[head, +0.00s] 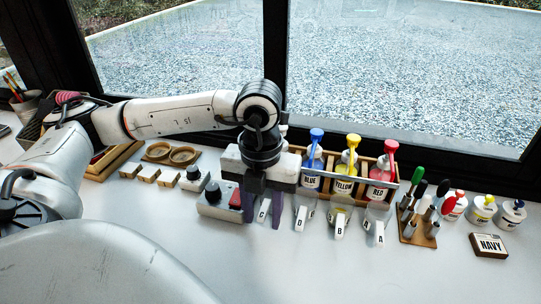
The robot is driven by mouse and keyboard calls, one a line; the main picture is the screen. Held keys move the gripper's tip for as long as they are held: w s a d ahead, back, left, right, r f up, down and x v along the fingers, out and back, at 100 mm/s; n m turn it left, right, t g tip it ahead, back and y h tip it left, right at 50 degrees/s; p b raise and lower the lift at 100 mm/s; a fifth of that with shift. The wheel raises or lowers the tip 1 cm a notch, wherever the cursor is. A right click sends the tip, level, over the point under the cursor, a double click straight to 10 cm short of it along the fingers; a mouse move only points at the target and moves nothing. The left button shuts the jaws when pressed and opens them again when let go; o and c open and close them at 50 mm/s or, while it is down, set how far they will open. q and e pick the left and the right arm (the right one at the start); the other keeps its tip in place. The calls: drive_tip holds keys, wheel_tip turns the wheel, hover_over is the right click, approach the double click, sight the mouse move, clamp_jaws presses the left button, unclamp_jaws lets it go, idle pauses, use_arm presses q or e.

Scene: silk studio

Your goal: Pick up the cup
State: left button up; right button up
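Several clear cups with white lettered handles stand in a row on the white table: cup D (300,218), cup B (339,225) and cup A (375,232). A further white handle (264,211) shows between the fingers of my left gripper (262,221); its letter is unreadable and its cup is mostly hidden behind the gripper. My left gripper points down with its two dark fingers apart, one on each side of that handle. I cannot tell whether they touch it. My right gripper is not in view.
A wooden rack holds blue (311,181), yellow (344,186) and red (378,190) pump bottles behind the cups. A grey box with a knob (213,198) stands left of my gripper. A marker stand (417,229) and a NAVY block (488,245) lie right. The front table is clear.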

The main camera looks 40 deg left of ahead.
use_arm(q)
clamp_jaws()
idle(0.3)
